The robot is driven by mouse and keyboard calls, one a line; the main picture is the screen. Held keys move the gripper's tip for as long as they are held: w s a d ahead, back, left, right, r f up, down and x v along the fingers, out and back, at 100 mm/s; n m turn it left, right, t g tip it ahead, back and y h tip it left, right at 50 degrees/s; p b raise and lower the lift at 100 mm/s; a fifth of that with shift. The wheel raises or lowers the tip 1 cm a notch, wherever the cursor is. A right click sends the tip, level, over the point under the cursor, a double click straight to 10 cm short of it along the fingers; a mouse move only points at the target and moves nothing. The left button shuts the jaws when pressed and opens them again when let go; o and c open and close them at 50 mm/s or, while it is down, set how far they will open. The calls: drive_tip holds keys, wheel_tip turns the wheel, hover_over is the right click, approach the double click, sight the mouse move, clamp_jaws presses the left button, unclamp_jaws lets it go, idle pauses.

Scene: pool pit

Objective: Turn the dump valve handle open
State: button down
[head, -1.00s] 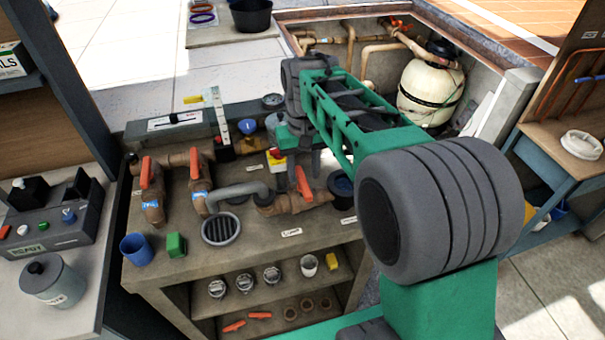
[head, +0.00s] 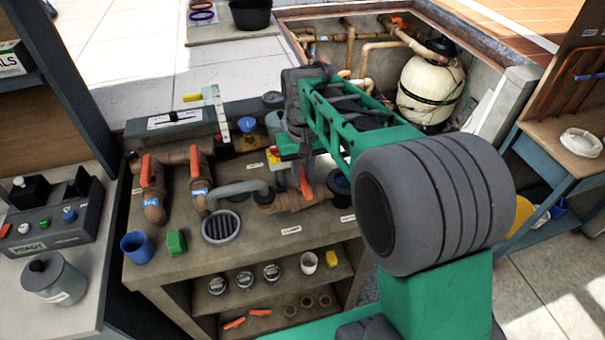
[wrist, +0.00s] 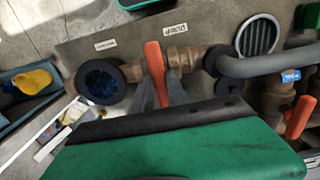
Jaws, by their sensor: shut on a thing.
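The dump valve has an orange lever handle (head: 305,183) on a brown pipe (head: 285,203) along the bench top. In the wrist view the handle (wrist: 155,75) lies roughly across the pipe (wrist: 190,58). My gripper (wrist: 159,94) is shut on the handle, with a grey finger on each side of its lower part. In the head view my arm hides much of the gripper and the handle's upper end. A label (head: 291,230) lies on the bench in front of the valve; its print is too small to read surely.
Two other orange-handled valves (head: 146,171) stand at the left of the bench (head: 265,245). A grey hose (head: 240,188) and a round drain grate (head: 221,227) are beside the dump valve. A dark-rimmed blue opening (wrist: 101,81) ends the pipe. A blue cup (head: 137,247) stands front left.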

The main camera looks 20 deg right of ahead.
drive_tip(key=shift+n, duration=0.4)
drive_tip(key=n, duration=0.3)
drive_tip(key=shift+n+b, duration=0.3)
drive_tip(key=shift+n, duration=0.1)
drive_tip(key=n, duration=0.9)
drive_tip(key=shift+b, duration=0.4)
drive_tip(key=n, duration=0.4)
drive_tip(key=shift+n, duration=0.3)
drive_tip(key=c, duration=1.3)
unclamp_jaws()
